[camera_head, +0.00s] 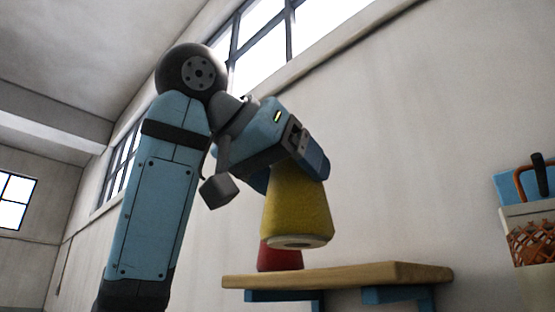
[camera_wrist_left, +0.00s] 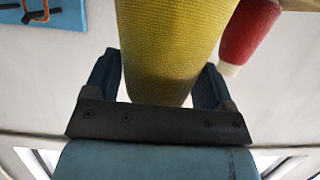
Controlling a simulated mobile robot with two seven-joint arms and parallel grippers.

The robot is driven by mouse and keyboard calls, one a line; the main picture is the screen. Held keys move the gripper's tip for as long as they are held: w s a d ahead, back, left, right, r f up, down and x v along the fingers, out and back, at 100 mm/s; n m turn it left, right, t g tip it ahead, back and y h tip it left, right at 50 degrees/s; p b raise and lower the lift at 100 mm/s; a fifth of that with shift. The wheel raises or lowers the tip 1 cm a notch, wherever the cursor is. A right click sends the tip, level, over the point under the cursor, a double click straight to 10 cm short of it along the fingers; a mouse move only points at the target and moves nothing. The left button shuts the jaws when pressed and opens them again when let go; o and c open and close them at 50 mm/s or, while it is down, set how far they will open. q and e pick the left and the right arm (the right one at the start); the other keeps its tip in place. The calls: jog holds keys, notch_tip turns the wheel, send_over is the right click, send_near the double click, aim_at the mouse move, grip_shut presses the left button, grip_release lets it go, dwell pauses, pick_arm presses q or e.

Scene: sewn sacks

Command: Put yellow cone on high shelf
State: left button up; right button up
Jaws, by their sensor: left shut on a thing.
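The yellow cone (camera_head: 297,212) is held in my left gripper (camera_head: 296,172), with its wide end pointing down. It hangs above the wooden high shelf (camera_head: 350,275), and a gap seems to show between its base and the board. In the left wrist view the yellow cone (camera_wrist_left: 172,45) sits between the two fingers of my left gripper (camera_wrist_left: 165,80). A red object (camera_head: 279,256) stands on the shelf behind and left of the cone, partly hidden by it. The red object (camera_wrist_left: 247,32) also shows at the upper right of the wrist view. My right gripper is not in view.
The shelf rests on blue brackets (camera_head: 397,296) against a pale wall. Its right half is bare. Windows run high along the wall.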

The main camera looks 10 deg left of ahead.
pick_arm(q)
jog(key=shift+w+d+p, duration=0.45)
jog(key=shift+w+d, duration=0.15)
jog(key=shift+w, duration=0.3)
jog(key=shift+w+d+f+p, duration=0.2)
jog(key=shift+w+d+p, duration=0.4)
jog(key=shift+w+d, duration=0.7)
jog(key=shift+w+d+f+p, duration=0.15)
jog(key=shift+w+d+p, duration=0.65)
jog(key=shift+w, duration=0.95)
jog(key=shift+w+d+f+p, duration=0.2)
jog(key=shift+w+d+p, duration=0.2)
jog(key=shift+w+d, duration=1)
jog(key=shift+w+a+f+b, duration=0.1)
jog(key=shift+a+f+b, duration=0.1)
jog(key=shift+f+b, duration=0.2)
jog(key=o, duration=1)
jog(key=shift+f, duration=0.1)
jog(key=shift+c, duration=0.2)
jog(key=b+v, duration=0.3)
jog(key=v, duration=1)
jog(key=shift+f, duration=0.15)
jog(key=shift+s+a+r, duration=0.25)
jog(key=shift+s, duration=0.1)
